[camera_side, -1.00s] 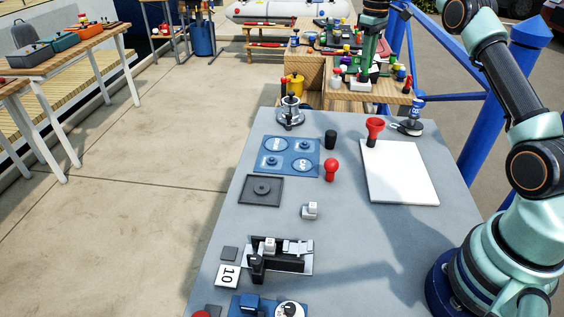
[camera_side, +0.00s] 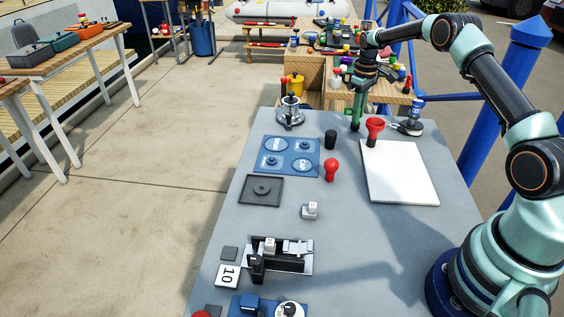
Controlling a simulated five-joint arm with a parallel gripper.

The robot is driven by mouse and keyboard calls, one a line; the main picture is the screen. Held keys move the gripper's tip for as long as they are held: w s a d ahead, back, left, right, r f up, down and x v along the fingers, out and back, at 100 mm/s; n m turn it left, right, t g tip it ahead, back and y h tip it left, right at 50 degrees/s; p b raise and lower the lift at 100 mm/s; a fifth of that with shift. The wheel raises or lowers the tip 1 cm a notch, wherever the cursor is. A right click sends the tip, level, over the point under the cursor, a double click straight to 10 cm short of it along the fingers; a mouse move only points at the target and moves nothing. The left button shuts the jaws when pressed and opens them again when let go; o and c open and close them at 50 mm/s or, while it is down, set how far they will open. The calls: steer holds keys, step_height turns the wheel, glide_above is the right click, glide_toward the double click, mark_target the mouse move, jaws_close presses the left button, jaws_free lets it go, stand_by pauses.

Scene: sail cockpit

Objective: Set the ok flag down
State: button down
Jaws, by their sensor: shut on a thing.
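My gripper (camera_side: 356,124) hangs pointing down at the far edge of the grey table, between the black cup and the red funnel-shaped piece. It is shut on a small green piece (camera_side: 348,112), which I take to be the ok flag. The flag is small here and partly hidden by the jaws; its lettering cannot be read. I cannot tell whether its lower end touches the table.
The red funnel-shaped piece (camera_side: 375,128) stands close right of my gripper, and a black cup (camera_side: 330,140) stands nearer. Grey table (camera_side: 370,235) is clear at centre right.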

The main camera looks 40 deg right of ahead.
steer(key=shift+f, duration=0.25)
steer(key=shift+f, duration=0.15)
steer(key=c, duration=0.8)
jaws_free()
